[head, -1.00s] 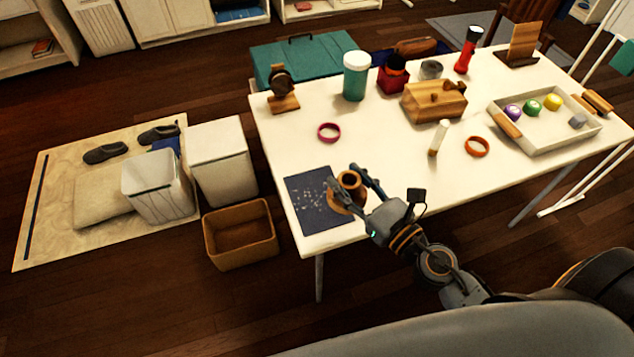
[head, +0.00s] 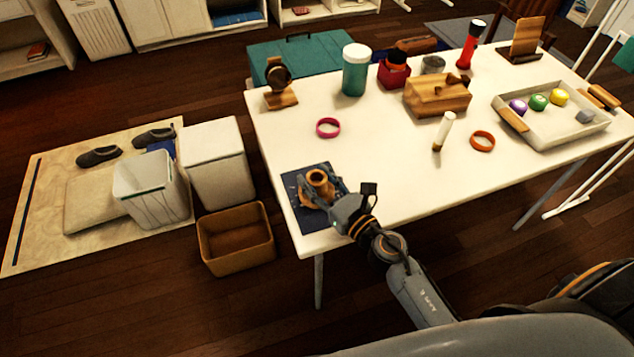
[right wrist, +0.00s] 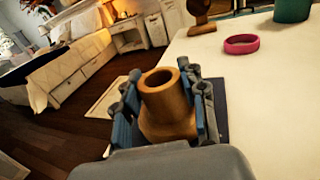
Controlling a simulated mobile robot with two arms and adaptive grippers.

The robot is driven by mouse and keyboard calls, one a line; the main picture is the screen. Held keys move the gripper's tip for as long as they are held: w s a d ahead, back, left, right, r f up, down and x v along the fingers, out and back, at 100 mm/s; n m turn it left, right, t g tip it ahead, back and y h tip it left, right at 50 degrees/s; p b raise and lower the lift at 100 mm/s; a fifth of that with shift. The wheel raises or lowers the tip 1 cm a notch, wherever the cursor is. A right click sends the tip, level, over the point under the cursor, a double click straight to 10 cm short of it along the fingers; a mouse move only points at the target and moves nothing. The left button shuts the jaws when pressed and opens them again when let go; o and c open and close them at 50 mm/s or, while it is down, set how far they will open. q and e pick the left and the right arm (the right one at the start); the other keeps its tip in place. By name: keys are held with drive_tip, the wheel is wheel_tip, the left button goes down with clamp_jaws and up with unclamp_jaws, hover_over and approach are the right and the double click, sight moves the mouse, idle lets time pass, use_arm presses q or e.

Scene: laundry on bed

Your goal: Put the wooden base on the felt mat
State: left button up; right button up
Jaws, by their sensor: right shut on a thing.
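The wooden base (head: 318,177) is a small brown turned piece with a round hole in its top. It also shows upright between the fingers in the right wrist view (right wrist: 165,100). My right gripper (head: 322,192) is shut on it, one finger on each side. The dark blue felt mat (head: 297,190) lies at the table's near left corner. The base is over the mat in the head view; I cannot tell if its underside touches. The gripper and base hide much of the mat. My left gripper is not in view.
The white table (head: 380,160) carries a pink ring (head: 328,128), a teal jar (head: 355,70), a white tube (head: 444,131), an orange ring (head: 482,141) and a tray (head: 560,135). A brown bin (head: 236,238) stands on the floor left of the mat's corner.

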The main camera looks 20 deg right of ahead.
drive_tip(key=shift+r, duration=0.1)
drive_tip(key=o, duration=0.8)
drive_tip(key=shift+f, duration=0.25)
drive_tip(key=shift+c, duration=0.2)
drive_tip(key=o, duration=0.4)
drive_tip(key=shift+o, duration=0.2)
drive_tip(key=shift+r, duration=0.1)
